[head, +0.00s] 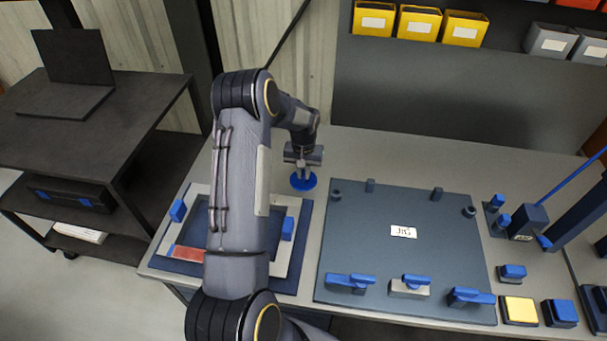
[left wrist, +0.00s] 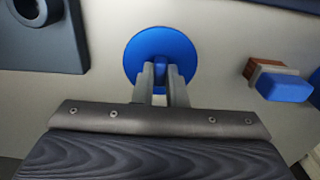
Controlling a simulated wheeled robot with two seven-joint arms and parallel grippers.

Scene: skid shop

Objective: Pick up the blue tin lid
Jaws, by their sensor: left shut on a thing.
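The blue tin lid (head: 303,182) is a round disc with a small upright grip, at the back of the bench between the framed fixture and the jig plate. My left gripper (head: 303,166) points down over it. In the left wrist view the lid (left wrist: 160,52) sits at the fingertips, and my left gripper (left wrist: 161,75) is shut on its grip. I cannot tell whether the lid touches the bench or is just above it. My right gripper is not in view.
A dark jig plate (head: 370,240) with blue-handled clamps lies to the right. A framed fixture (head: 293,250) with blue clamps lies to the left, partly behind my left arm. Yellow bins (head: 418,24) hang at the back. A blue-and-brown block (left wrist: 284,86) is near the lid.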

